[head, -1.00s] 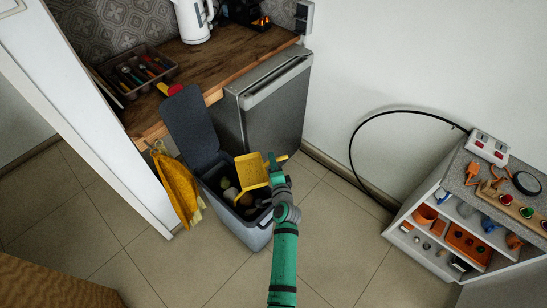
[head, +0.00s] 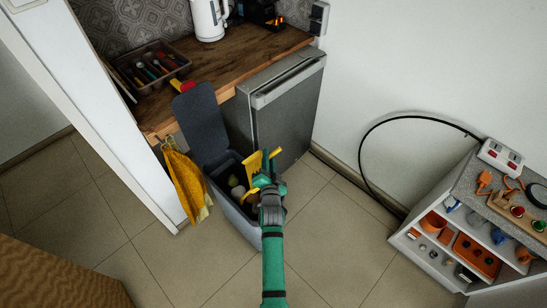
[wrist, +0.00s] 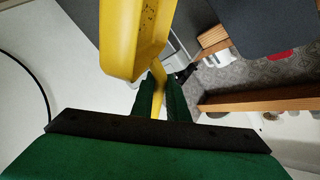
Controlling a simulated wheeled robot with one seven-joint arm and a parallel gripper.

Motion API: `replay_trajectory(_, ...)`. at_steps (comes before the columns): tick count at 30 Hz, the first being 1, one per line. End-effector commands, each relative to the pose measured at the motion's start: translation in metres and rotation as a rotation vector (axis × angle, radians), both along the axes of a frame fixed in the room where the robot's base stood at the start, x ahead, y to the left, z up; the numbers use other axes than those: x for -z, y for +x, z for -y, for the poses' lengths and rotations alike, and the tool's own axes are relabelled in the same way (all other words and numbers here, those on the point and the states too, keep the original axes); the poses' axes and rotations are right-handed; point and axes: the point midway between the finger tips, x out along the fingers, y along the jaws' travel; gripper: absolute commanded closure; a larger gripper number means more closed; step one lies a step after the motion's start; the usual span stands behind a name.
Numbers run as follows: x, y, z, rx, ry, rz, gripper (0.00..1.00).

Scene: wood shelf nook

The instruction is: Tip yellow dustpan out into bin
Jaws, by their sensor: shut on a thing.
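The yellow dustpan (head: 252,166) is over the mouth of the grey bin (head: 246,228), tilted steeply so that I see it nearly edge-on in the head view. My gripper (head: 267,178) is shut on its handle, above the bin's right side. In the wrist view the dustpan (wrist: 130,38) fills the top middle, and its handle runs down between my green fingers (wrist: 160,98). Dark specks show on the pan's inner face there. The bin's lid (head: 201,122) stands open. Pale round items (head: 235,182) lie inside the bin; my arm and the dustpan hide part of its inside.
A wooden counter (head: 205,78) with a kettle and cutlery tray stands behind the bin. A small fridge (head: 290,108) is close on the right. A yellow cloth (head: 186,185) hangs at the left. A shelf unit (head: 408,237) stands far right; the floor between is clear.

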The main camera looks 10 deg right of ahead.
Motion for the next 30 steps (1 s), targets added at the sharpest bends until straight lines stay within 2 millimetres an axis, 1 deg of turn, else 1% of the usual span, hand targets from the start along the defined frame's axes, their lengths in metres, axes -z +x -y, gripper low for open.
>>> replay_trajectory(4, -0.002, -0.001, -0.008, -0.001, -0.072, 0.009, 1.00)
replay_trajectory(30, -0.019, -0.005, -0.048, 0.000, -0.360, 0.038, 1.00)
